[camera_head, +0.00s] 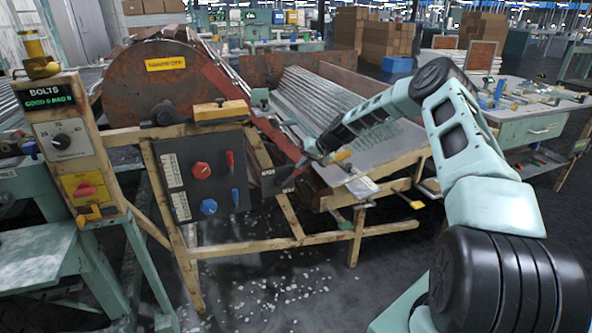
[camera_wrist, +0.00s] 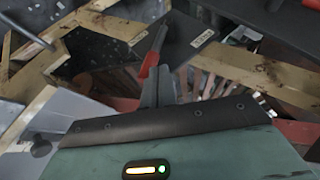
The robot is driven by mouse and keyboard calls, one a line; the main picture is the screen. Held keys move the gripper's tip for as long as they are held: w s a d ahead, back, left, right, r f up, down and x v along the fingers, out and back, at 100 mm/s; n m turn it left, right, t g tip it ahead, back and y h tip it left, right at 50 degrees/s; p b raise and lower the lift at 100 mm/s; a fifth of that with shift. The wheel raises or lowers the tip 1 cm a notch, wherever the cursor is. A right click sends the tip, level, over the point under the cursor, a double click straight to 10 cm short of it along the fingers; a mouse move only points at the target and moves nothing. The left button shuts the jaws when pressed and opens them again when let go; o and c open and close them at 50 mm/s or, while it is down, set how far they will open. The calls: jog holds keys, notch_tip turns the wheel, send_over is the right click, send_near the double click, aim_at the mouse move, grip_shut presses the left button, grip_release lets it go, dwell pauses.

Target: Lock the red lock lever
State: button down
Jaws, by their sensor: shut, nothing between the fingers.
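My gripper (camera_head: 304,161) is low in front of the machine's sloped frame, right of the dark control panel. In the wrist view its narrow grey fingers (camera_wrist: 158,82) are together, with nothing held between them. A red lever-like piece (camera_wrist: 150,58) with a grey, upward-pointing end is directly at the fingertips; I cannot tell whether they touch. The fingers hide its lower part. In the head view a small red lever (camera_head: 229,159) is on the control panel, left of and apart from my gripper.
The dark control panel (camera_head: 180,158) also carries a red knob (camera_head: 202,170), a blue knob (camera_head: 208,206) and a blue lever (camera_head: 235,196). Wooden beams (camera_head: 290,216) and the sloped metal bed (camera_head: 318,100) surround my gripper closely. The floor in front is open, with scattered white bits.

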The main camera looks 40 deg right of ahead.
jog(key=shift+s+d+f+m+t+y+b, duration=0.2)
jog(key=shift+d+f+y+b, duration=0.3)
jog(key=shift+f+b, duration=0.3)
jog(key=shift+s+d+f+m+t+y+b, duration=0.1)
jog(key=shift+d+f+t+y+b, duration=0.1)
jog(key=shift+d+f+y+b, duration=0.5)
jog(key=shift+s+d+f+m+t+y+b, duration=0.1)
jog(key=shift+d+f+t+y+b, duration=0.15)
jog(key=shift+f+b, duration=0.55)
jog(key=shift+r, duration=0.1)
